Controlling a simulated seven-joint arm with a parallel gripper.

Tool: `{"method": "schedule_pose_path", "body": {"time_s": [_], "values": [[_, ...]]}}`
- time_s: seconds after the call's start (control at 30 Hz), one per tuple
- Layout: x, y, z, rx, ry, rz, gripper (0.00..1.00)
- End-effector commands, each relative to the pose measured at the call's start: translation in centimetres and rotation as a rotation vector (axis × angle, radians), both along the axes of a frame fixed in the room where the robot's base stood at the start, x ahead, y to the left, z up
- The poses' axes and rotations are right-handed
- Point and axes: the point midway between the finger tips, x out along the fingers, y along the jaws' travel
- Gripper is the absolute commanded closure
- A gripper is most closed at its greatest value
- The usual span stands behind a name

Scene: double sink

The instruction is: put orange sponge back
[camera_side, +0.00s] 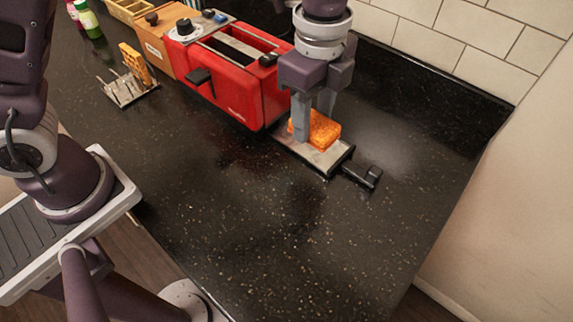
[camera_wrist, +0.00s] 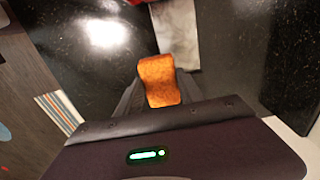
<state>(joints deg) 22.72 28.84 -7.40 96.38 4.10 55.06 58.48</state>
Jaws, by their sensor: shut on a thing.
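The orange block (camera_side: 323,129) has a browned, toast-like surface, and I cannot tell for certain that it is a sponge. It is at the grey tray with a black handle (camera_side: 325,162), in front of the red toaster's right end. My gripper (camera_side: 313,123) points down and is shut on the block. The near finger hides part of it. In the wrist view the block (camera_wrist: 159,80) shows between my fingers (camera_wrist: 160,95). I cannot tell whether the block touches the tray.
The red toaster (camera_side: 235,85) stands close left of my gripper. A metal rack (camera_side: 128,92) holds a browned slice (camera_side: 135,64). A wooden box (camera_side: 168,38) and bottles (camera_side: 88,20) stand farther left. The dark counter in front (camera_side: 290,230) is clear; a tiled wall rises behind.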

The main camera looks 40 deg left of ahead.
Motion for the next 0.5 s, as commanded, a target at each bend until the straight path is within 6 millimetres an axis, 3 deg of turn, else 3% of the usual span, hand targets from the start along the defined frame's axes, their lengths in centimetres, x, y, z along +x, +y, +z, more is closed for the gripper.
{"method": "schedule_pose_path", "body": {"time_s": [0.1, 0.23, 0.33, 0.5], "values": [[-4.8, 0.1, 0.4, 0.000, 0.000, -0.005, 0.94], [-9.0, 0.7, 0.4, 0.002, -0.002, -0.003, 0.94], [-10.4, 1.1, -0.6, 0.005, 0.002, 0.000, 0.94], [-10.6, 1.1, -4.7, 0.007, 0.003, 0.001, 0.94]]}}
